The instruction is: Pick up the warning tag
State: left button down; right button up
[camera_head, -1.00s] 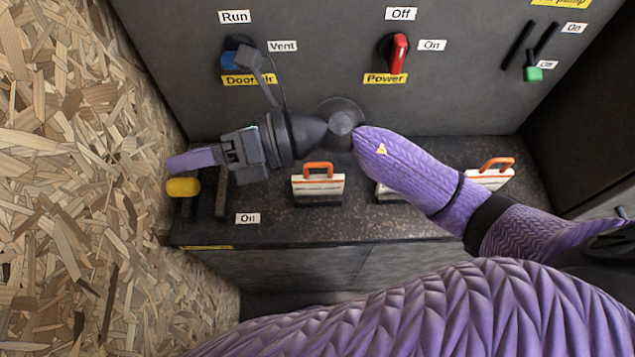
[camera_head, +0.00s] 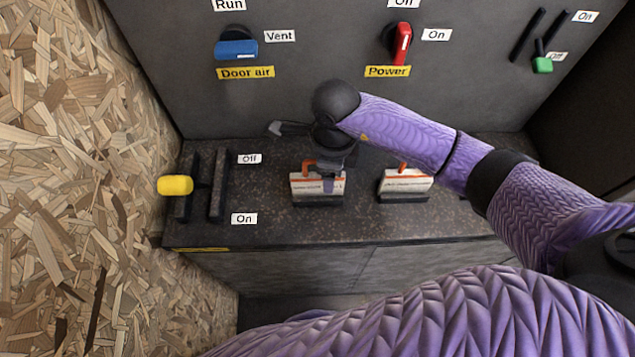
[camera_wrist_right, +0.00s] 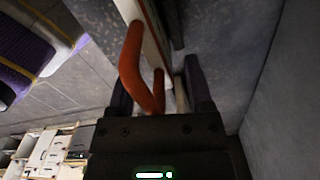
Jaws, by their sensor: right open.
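The warning tag is a white plate with red-orange print and an orange handle, standing in a dark base on the counter. One such tag (camera_head: 303,187) is left of centre in the head view, and a second, similar tag (camera_head: 405,184) stands to its right. My right gripper (camera_head: 328,184) points down over the left tag and hides part of its handle and plate. In the right wrist view the orange handle (camera_wrist_right: 132,55) reaches in between the fingers of my open right gripper (camera_wrist_right: 158,90). I cannot tell whether they touch it. My left gripper is out of view.
A yellow-knobbed lever (camera_head: 175,185) sits in slots at the counter's left end. The back panel holds a blue door-air knob (camera_head: 236,50), a red power knob (camera_head: 402,44) and a green-tipped slider (camera_head: 542,65). A chipboard wall (camera_head: 60,180) closes the left side.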

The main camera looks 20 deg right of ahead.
jog(key=shift+r, duration=0.1)
jog(key=shift+c, duration=0.4)
grip_shut()
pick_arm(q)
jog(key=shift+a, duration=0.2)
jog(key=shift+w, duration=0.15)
pick_arm(e)
jog(key=shift+r, duration=0.1)
